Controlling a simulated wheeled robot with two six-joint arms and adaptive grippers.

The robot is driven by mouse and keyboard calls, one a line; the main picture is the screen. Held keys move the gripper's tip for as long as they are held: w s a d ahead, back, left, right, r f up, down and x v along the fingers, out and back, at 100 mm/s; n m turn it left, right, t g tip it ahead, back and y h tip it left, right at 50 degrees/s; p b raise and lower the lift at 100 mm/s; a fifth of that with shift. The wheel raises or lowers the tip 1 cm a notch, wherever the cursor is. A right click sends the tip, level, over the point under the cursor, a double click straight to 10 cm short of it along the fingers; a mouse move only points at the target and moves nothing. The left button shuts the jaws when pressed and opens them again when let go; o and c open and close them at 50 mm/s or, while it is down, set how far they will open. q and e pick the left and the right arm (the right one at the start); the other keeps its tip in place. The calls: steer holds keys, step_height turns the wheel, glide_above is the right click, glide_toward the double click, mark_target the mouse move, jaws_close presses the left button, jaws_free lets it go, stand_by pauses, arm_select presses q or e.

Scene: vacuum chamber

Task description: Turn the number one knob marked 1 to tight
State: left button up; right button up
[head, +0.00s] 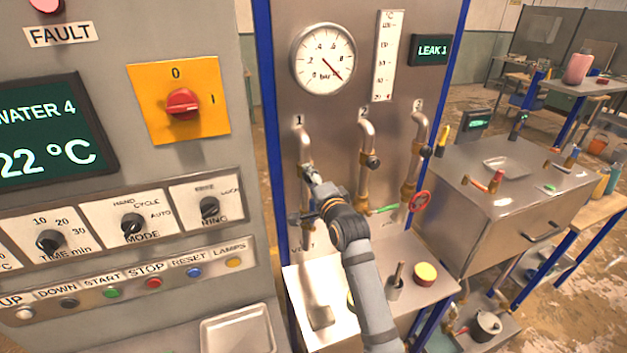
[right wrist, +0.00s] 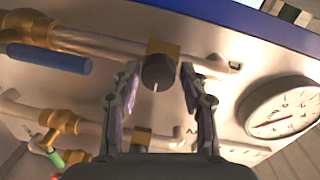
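In the head view, the pipe under the number 1 (head: 302,140) stands left of two similar pipes on the grey panel. My right gripper (head: 309,177) is at this pipe and hides most of its knob. In the right wrist view, the knob (right wrist: 158,73) is dark and round, with a short white line, and sits by a brass fitting. My right gripper (right wrist: 160,88) is open, one finger on each side of the knob, with a visible gap on both sides. My left gripper is not in view.
The knob of pipe 2 (head: 372,162) is close on the right. A green lever (head: 383,210) and a red handwheel (head: 420,200) are lower right. A pressure gauge (head: 323,58) is above. In the right wrist view, a blue lever (right wrist: 48,58) is left of the fingers.

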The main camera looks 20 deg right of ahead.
steer(key=shift+o, duration=0.9)
steer(key=shift+w+a+f, duration=0.1)
steer(key=shift+w+a, duration=0.05)
steer(key=shift+w, duration=0.1)
steer(key=shift+s, duration=0.1)
steer(key=shift+s, duration=0.25)
steer(key=s, duration=1.1)
steer(key=shift+s+d+r, duration=0.15)
steer(key=shift+d+r, duration=0.05)
steer(key=shift+r, duration=0.25)
